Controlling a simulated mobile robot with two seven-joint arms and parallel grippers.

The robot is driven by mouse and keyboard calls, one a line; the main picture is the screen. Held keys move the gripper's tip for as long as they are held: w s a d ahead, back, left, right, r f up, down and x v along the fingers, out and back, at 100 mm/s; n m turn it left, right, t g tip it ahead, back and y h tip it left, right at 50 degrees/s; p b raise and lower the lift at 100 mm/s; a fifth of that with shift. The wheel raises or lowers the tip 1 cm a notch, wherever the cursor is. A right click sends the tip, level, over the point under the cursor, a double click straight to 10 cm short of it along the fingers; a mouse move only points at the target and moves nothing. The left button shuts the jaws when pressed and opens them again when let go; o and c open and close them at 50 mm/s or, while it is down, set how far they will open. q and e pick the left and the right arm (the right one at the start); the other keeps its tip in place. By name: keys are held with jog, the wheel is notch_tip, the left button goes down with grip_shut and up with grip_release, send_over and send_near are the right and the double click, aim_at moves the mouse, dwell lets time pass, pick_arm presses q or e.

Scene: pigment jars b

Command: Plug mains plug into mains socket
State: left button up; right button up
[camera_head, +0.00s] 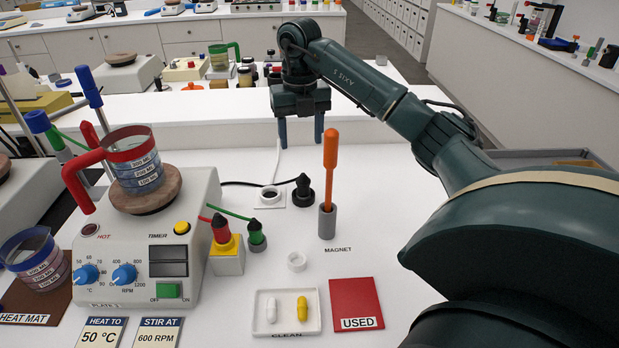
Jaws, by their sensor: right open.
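The black plug (303,189) stands upright in or on a small dark base on the white bench, with a black cord running left from it. Just left of it is a white square socket (271,196) with a round, dark, seemingly empty opening; a white cord runs up behind it. My right gripper (301,138) is open and empty, fingers pointing down, in the picture above the black plug and apart from it. My left gripper is not in view.
An orange-handled rod (330,150) stands in a grey holder just right of the plug. A red plug (221,230) and a green-corded plug (256,236) stand nearer, beside the hot plate (145,260) with its beaker. A capsule tray (287,331) lies in front.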

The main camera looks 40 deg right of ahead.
aim_at(303, 177)
notch_tip(303, 177, down, 8)
jog(key=shift+r+p, duration=0.2)
jog(key=shift+p, duration=0.2)
jog(key=f, duration=0.1)
jog(key=f+p, duration=0.1)
jog(key=f, duration=0.3)
jog(key=shift+s, duration=0.25)
jog(key=shift+f, duration=0.25)
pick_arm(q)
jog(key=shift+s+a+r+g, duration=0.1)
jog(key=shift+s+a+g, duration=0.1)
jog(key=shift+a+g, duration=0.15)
pick_arm(e)
jog(key=shift+c, duration=0.4)
jog(key=c, duration=1)
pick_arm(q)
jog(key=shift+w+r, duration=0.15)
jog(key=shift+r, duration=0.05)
